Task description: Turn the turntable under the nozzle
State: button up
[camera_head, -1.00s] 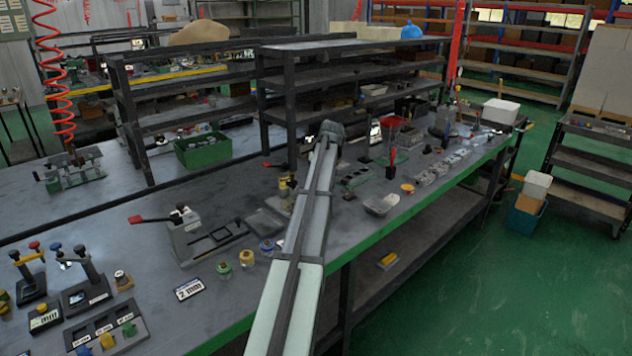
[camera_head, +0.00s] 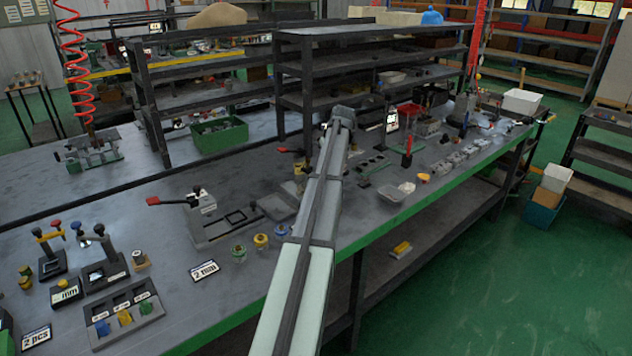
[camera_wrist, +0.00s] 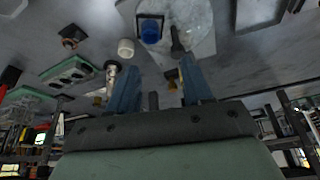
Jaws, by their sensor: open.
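In the wrist view, a pale round disc (camera_wrist: 197,18), which looks like the turntable, lies at the top edge and is partly cut off. A blue-topped square piece (camera_wrist: 150,31) sits on its left side. A dark rod-like part (camera_wrist: 177,42), possibly the nozzle, stands over the disc's lower edge. My gripper (camera_wrist: 158,75) is open, its two blue fingers apart with nothing seen held between them. It is a little short of the disc in that view. In the head view my arm hides the gripper and the turntable area.
A small white cylinder (camera_wrist: 126,47) stands near the left finger. A clear tray (camera_head: 396,192) is right. Dark shelves (camera_head: 375,60) stand behind.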

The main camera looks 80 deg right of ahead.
jog(key=w+d+r+n+g+y, duration=0.2)
jog(key=w+d+r+n, duration=0.1)
jog(key=w+d+r, duration=0.4)
jog(key=a+f+n, duration=0.1)
jog(key=f, duration=0.3)
jog(key=s+a+f+n+y, duration=0.1)
jog(key=f, duration=0.4)
jog(key=s+a+f+n+y, duration=0.1)
jog(key=f+n, duration=0.1)
jog(key=f, duration=0.2)
jog(key=shift+a+f, duration=0.25)
jog(key=shift+f, duration=0.15)
jog(key=shift+c, duration=0.2)
grip_shut()
dwell(0.3)
